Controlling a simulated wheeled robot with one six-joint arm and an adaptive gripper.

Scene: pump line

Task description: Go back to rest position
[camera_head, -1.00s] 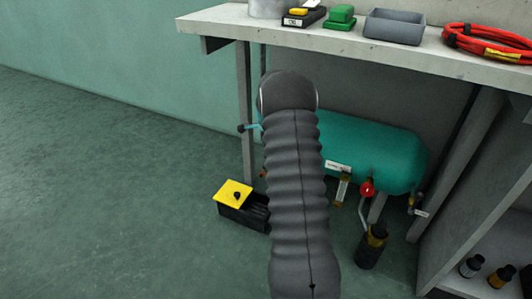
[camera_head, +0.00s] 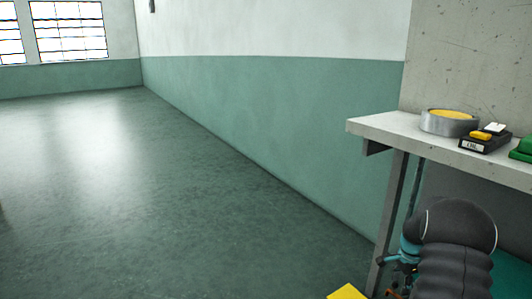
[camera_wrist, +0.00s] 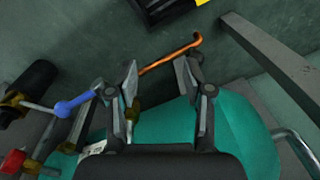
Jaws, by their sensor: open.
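My gripper (camera_wrist: 158,76) is open in the wrist view, its two fingers spread apart with nothing held between them. A teal tank (camera_wrist: 180,128) lies below and behind the fingers. A copper-coloured bent rod (camera_wrist: 170,58) shows just past the fingertips; I cannot tell how far off it is. A blue valve lever (camera_wrist: 75,104) is left of the left finger. In the head view my dark, ribbed arm is at the lower right, and it covers most of the tank.
A grey bench (camera_head: 375,127) at right holds a grey ring with a yellow top (camera_head: 448,122), a black case (camera_head: 485,140) and a green item (camera_head: 522,148). A yellow lid (camera_head: 347,292) shows at the bottom edge. The floor at left is clear.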

